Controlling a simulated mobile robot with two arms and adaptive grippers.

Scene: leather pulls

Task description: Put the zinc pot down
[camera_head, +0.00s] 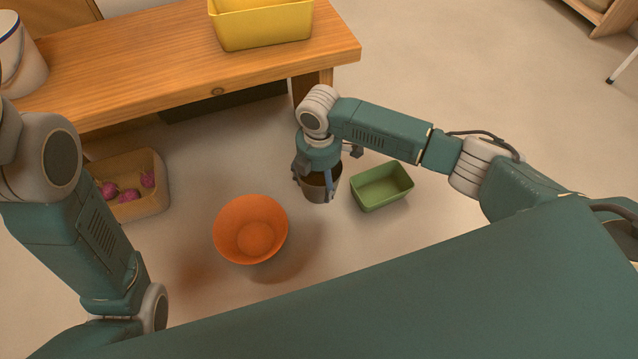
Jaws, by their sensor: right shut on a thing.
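The zinc pot (321,188) is a small grey metal pot with a dark inside. My right gripper (318,174) is shut on it from above, and its upper part is partly hidden by the gripper. The pot is between the orange bowl and the green tray in the picture; I cannot tell whether its base touches the floor. My left arm comes in at the left edge, but its gripper is not in the picture.
An orange bowl (251,229) is left of the pot and a green tray (382,187) right of it. A box (152,207) with pink round things is at left. A wooden table (150,70) bears a yellow bin (262,25) and a white bucket (22,62).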

